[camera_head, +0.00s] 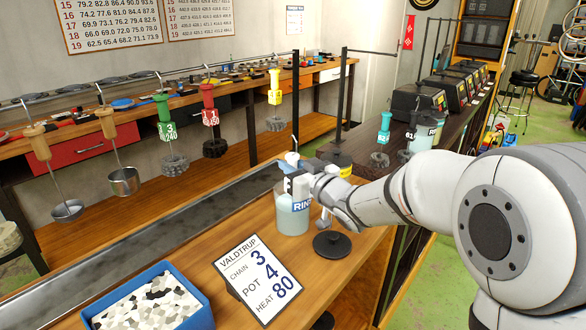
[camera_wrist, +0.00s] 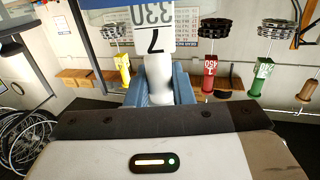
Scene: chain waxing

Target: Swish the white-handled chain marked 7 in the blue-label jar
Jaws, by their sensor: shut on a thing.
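The jar with a blue label (camera_head: 293,215) stands on the wooden bench; its label starts "RIN" and the rest is covered. My gripper (camera_head: 292,165) is directly above the jar's mouth. In the wrist view, my gripper's blue fingers (camera_wrist: 160,88) are shut on the white handle (camera_wrist: 158,72). The handle's white block (camera_wrist: 155,32) bears a 7 and 330, upside down in this view. The chain on this handle is not clearly visible; I cannot tell whether it is inside the jar.
A black lid (camera_head: 332,244) lies beside the jar. In front are a sign (camera_head: 262,278) and a blue tray (camera_head: 205,318). Green (camera_head: 166,120), red (camera_head: 209,105) and yellow (camera_head: 274,88) handled chains hang from the rail behind. A black stand (camera_head: 338,158) rises behind the jar.

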